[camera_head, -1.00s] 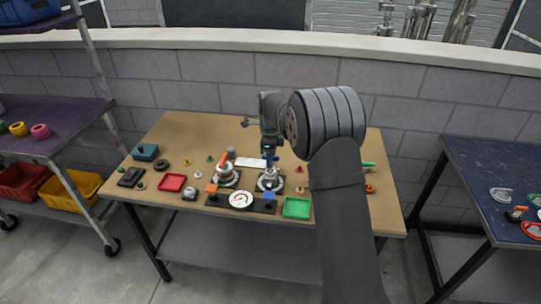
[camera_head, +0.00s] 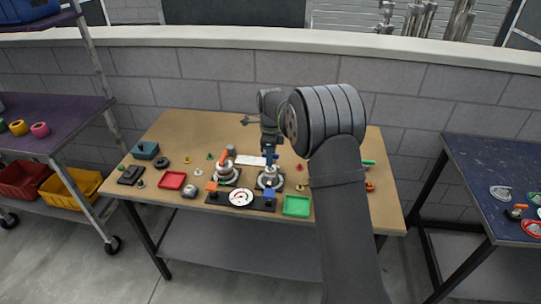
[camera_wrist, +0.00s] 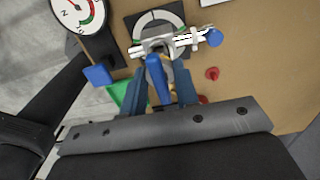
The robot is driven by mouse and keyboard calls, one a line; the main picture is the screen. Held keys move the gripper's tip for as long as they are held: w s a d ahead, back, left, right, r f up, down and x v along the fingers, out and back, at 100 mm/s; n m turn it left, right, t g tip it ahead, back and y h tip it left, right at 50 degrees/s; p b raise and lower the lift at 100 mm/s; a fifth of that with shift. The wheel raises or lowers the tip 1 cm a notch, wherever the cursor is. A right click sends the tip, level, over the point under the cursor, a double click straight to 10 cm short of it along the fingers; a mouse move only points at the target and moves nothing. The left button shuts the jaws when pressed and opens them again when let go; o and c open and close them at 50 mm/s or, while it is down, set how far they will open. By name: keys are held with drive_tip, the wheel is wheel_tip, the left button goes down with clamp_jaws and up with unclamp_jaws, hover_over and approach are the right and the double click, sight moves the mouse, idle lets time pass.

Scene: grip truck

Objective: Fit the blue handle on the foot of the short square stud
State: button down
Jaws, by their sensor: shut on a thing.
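My gripper (camera_wrist: 160,90) is shut on the blue handle (camera_wrist: 155,76), which stands between the two blue fingers. In the head view my gripper (camera_head: 269,152) is above the right-hand valve (camera_head: 270,180). The wrist view shows this silver valve (camera_wrist: 158,46) just beyond the handle's far end, on a grey dial plate (camera_wrist: 157,20). The handle's far end overlaps the valve in that view. I cannot tell whether they touch. The short square stud and its foot are not clear, hidden by the handle or too small.
A second valve with an orange handle (camera_head: 225,166) stands to the left. A round gauge (camera_head: 241,198), a blue block (camera_wrist: 97,75), a green tray (camera_head: 296,206) and a red tray (camera_head: 172,181) lie near the front edge. Small coloured knobs are scattered around.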

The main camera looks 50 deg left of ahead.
drive_tip(key=shift+f, duration=0.25)
drive_tip(key=shift+f, duration=0.35)
drive_tip(key=shift+f, duration=0.9)
idle(1.3)
drive_tip(key=c, duration=1)
unclamp_jaws()
drive_tip(key=shift+c, duration=0.2)
drive_tip(key=shift+o, duration=0.5)
drive_tip(key=shift+o, duration=1.2)
drive_tip(key=shift+r, duration=3.75)
